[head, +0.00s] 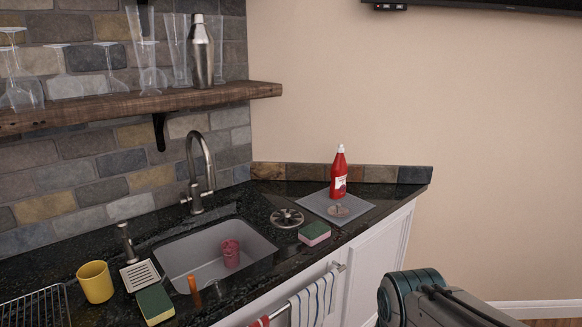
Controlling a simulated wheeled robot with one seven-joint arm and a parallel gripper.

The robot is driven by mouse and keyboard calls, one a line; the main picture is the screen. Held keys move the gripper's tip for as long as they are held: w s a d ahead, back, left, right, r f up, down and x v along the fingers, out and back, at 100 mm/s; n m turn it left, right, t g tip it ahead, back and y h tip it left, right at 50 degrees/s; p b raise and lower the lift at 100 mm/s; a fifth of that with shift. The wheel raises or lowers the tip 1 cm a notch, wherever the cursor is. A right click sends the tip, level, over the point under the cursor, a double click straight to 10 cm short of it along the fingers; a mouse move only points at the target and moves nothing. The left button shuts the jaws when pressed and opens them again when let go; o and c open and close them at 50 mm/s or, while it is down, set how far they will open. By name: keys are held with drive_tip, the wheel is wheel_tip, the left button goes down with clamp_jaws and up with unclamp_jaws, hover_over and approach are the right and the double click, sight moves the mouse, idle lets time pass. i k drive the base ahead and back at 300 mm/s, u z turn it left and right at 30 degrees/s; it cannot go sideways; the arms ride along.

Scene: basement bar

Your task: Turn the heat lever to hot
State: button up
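A brushed metal faucet (196,165) with a high curved spout stands behind the sink in the head view. Small handles stick out near its base, one to the left (185,199) and one to the right (207,193). I cannot tell which is the heat lever, or whether it is set to hot. A dark teal and black part of my arm shows at the lower right, well to the right of the faucet. My gripper's fingers are not visible.
The grey sink (183,252) holds a pink cup (231,254). A yellow mug (95,282), sponges (314,233) and a red bottle (339,174) stand around it on the dark counter. A wooden shelf (130,106) with glasses and a shaker (201,52) overhangs the faucet. A striped towel (311,302) hangs in front.

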sight(183, 201)
drive_tip(key=z, duration=0.4)
drive_tip(key=k, duration=0.45)
drive_tip(key=u, duration=0.75)
drive_tip(key=i, duration=0.95)
drive_tip(key=u, duration=1)
drive_tip(key=i, duration=0.45)
